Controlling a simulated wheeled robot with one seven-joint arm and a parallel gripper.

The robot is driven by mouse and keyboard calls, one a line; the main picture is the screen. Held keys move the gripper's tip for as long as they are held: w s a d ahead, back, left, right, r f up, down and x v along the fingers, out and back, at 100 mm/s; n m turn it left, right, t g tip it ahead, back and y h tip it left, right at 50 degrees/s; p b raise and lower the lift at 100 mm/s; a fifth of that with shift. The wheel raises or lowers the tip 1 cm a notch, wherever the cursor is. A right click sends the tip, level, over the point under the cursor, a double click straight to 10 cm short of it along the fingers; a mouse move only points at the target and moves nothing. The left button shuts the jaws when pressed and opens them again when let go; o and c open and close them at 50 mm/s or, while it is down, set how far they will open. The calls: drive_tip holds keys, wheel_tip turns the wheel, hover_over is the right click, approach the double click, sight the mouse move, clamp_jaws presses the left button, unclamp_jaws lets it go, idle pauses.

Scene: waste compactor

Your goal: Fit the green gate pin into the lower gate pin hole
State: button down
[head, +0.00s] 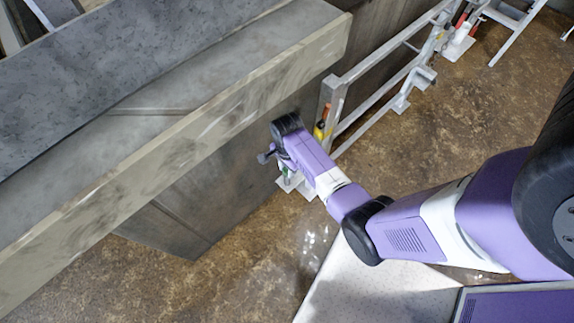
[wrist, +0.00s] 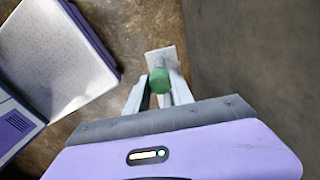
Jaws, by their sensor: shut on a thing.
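My gripper (head: 281,161) is beside the grey compactor wall, low near the near end of the gate (head: 372,73). In the wrist view its two pale fingers are shut on the green gate pin (wrist: 159,80), whose rounded green end faces the camera. A bit of green also shows under the gripper in the head view (head: 285,174). A pale plate (wrist: 163,58) lies beyond the pin in the wrist view, and the same white foot plate shows on the floor in the head view (head: 306,190). I cannot make out the lower gate pin hole or whether the pin touches it.
The compactor's thick ledge (head: 200,125) overhangs at the left, close to my gripper. A yellow part (head: 319,131) and a red part stand by the gate post. A white ladder-like frame (head: 513,22) stands at the far right. Brown floor (head: 450,110) is open right of the gate.

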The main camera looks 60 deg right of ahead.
wheel_tip(320, 180, up, 10)
drive_tip(key=p, duration=1)
drive_tip(key=shift+r+p, duration=0.25)
drive_tip(key=shift+p, duration=0.05)
idle(0.5)
